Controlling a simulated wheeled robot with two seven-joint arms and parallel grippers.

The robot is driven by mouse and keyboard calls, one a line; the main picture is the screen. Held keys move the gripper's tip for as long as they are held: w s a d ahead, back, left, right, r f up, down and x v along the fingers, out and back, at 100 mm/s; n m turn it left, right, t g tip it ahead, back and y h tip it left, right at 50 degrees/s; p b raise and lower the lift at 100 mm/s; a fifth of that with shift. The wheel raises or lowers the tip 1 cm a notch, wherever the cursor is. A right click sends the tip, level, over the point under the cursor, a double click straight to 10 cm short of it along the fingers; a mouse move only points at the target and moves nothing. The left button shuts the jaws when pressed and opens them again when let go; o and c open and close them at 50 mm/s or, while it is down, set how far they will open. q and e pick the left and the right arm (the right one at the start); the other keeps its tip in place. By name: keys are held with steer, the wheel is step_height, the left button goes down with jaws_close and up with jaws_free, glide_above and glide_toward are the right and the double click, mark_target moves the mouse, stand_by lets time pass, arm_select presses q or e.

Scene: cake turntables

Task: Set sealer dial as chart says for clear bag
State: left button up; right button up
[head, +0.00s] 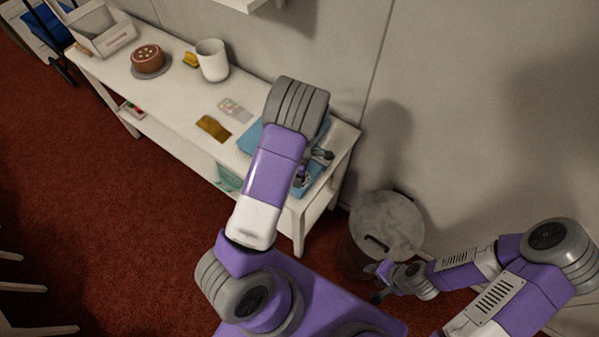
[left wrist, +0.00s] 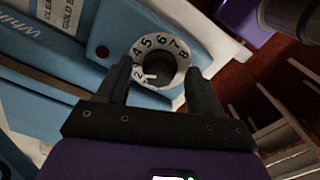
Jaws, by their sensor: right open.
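The blue sealer (head: 250,138) lies on the table's right end, largely hidden by my left arm. In the left wrist view its dial (left wrist: 160,50) has a white ring with black numbers and a dark middle. A white pointer mark (left wrist: 150,77) is on the dial's left side, near the 2. The chart (left wrist: 62,14) shows partly at the top left, with the words CLEAR and GOLD cut off. My left gripper (left wrist: 160,75) is open, with a finger on each side of the dial's lower part. My right gripper (head: 380,283) is open and empty beside the bin.
A clear bag (head: 235,109) and a gold bag (head: 213,128) lie on the white table (head: 185,105). A cake (head: 148,58), a white pot (head: 212,60) and an open box (head: 103,35) stand farther left. A lidded bin (head: 388,225) stands right of the table.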

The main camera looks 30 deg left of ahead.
arm_select(q)
steer(key=shift+r, duration=0.1)
step_height(320, 180, up, 7)
steer(key=shift+r+p, duration=0.2)
steer(key=shift+p, duration=0.65)
steer(key=shift+s, duration=0.1)
